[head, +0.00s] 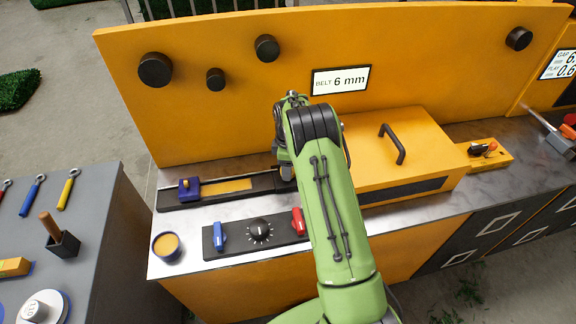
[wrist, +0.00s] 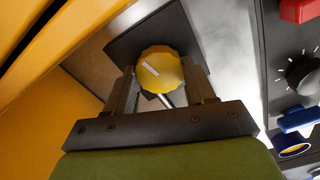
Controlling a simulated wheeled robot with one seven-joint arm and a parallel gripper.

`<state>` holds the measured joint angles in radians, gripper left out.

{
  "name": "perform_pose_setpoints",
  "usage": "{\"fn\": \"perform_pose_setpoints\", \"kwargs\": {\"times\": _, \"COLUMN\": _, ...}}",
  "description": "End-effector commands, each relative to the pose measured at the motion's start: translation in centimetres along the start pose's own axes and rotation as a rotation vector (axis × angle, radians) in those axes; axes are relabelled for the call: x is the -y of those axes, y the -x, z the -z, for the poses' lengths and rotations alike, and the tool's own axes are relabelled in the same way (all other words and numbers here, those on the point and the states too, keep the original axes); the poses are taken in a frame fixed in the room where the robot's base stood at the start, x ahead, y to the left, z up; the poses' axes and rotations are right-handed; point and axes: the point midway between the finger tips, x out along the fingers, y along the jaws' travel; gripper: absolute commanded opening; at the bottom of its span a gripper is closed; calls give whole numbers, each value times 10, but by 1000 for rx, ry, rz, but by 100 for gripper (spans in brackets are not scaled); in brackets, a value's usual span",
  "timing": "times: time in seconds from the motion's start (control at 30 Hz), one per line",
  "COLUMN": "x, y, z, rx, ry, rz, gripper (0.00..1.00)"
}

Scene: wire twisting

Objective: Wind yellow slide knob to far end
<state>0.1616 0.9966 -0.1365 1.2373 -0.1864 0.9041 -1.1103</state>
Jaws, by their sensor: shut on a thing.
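The yellow knob (wrist: 160,70) is round with a ridged edge and a pale line across its face. It sits on a dark block (wrist: 128,50) in the wrist view. My gripper (wrist: 163,78) is shut on the knob, with one finger on each side of it. In the head view my arm hides the knob and the fingertips. The black slide rail (head: 240,198) lies on the metal bench top, with a yellow strip (head: 226,186) along it. A blue block (head: 190,188) sits near the rail's left end. The rail's right end is hidden behind my arm.
A control panel (head: 240,246) with blue and red handles and a black dial lies in front of the rail. A yellow housing (head: 385,150) with a black handle stands to the right. A yellow back wall (head: 220,120) with black knobs rises behind. A round cup (head: 167,246) stands front left.

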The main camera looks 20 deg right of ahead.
Motion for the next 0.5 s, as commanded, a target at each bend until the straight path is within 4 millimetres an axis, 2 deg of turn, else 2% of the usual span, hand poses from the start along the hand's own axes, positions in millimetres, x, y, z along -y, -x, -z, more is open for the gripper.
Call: {"fn": "perform_pose_setpoints", "kwargs": {"times": 0.5, "x": -1, "y": 1, "z": 0, "rx": -2, "ry": -491, "rz": -3, "gripper": 24}}
